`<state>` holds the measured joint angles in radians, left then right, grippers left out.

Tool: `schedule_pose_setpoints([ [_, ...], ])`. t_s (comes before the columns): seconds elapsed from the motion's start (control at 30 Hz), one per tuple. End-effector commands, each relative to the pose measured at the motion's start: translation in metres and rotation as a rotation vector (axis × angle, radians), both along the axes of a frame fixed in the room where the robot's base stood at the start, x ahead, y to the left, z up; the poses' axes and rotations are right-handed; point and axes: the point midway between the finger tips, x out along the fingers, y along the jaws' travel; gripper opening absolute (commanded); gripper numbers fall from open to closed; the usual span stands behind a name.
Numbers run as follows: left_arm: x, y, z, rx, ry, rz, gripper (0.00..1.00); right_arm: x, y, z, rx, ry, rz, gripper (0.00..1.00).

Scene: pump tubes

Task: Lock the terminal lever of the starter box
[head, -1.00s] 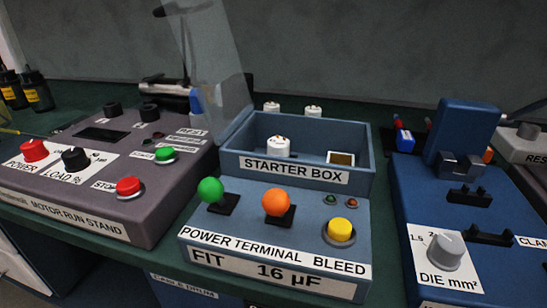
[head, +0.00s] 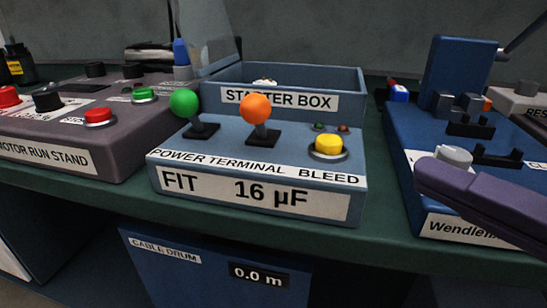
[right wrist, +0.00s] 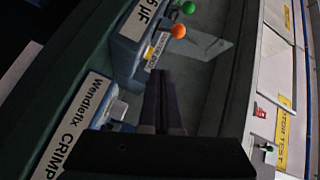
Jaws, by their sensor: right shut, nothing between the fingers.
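The starter box (head: 240,190) is a blue-grey box on the green bench in the middle of the head view. Its terminal lever (head: 257,109) has an orange ball and stands up from a dark slot above the word TERMINAL. The orange ball also shows in the right wrist view (right wrist: 178,31). My right gripper (head: 424,174) comes in from the right, in front of the blue crimping device and apart from the lever. Its fingers (right wrist: 159,76) are together and empty in the right wrist view. My left gripper is out of view.
The green-ball power lever (head: 184,103) stands just left of the orange one, and the yellow bleed button (head: 328,145) to its right. The motor run stand (head: 60,140) is at left. The crimping device (head: 455,80) is at right. A clear panel rises behind the box.

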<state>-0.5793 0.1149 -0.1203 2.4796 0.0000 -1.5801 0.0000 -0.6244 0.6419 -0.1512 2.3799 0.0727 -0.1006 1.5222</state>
Motion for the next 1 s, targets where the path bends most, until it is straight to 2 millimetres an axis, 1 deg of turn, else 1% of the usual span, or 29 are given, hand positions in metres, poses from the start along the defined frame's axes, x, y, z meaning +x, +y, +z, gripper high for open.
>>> schedule_pose_setpoints([
  [0.03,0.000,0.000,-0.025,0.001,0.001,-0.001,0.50,-0.003,0.003,-0.018,0.058,-0.010,0.029,0.00],
  [0.1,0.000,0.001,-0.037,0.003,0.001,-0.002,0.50,-0.007,0.008,-0.019,0.142,-0.018,0.067,0.00],
  [0.23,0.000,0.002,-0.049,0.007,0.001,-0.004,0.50,-0.013,0.013,-0.018,0.245,-0.025,0.118,0.00],
  [0.4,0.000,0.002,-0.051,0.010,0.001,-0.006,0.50,-0.016,0.015,-0.014,0.292,-0.025,0.143,0.00],
  [0.73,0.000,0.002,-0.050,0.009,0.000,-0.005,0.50,-0.015,0.015,-0.013,0.292,-0.027,0.141,0.00],
  [0.87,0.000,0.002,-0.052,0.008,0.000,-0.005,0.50,-0.009,0.020,-0.012,0.292,-0.030,0.142,0.00],
  [1.0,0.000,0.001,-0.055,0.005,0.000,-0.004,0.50,0.005,0.030,-0.010,0.292,-0.034,0.143,0.00],
])
